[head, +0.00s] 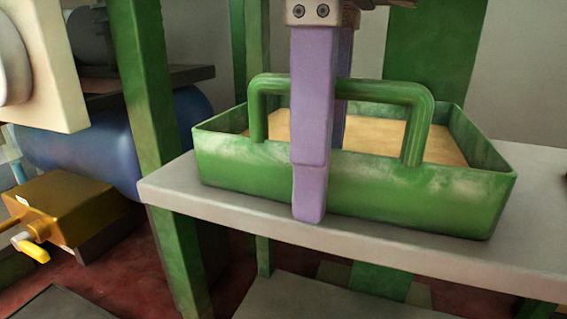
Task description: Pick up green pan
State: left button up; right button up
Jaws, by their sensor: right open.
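The green pan (400,195) is a rectangular, open-topped tray with worn paint, a light tan bottom inside and an arched green handle (380,90) along its near side. It sits on a grey shelf (190,192). My right gripper (322,172) points down with two purple fingers, one on the near side of the handle and front wall, the other behind the handle. The jaws are open. The rear fingertip is hidden behind the front wall and the handle, so I cannot tell whether either finger touches the pan. My left gripper is out of view.
A green post (150,120) stands left of the pan, at the shelf's left end. Beyond it are a blue tank (165,135) and a yellow-brown box (72,205). Another green upright (432,45) rises behind the pan. A lower grey shelf (300,300) lies beneath.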

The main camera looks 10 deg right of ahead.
jog(key=shift+r, duration=0.1)
jog(key=shift+c, duration=0.3)
jog(key=shift+w, duration=0.1)
grip_shut()
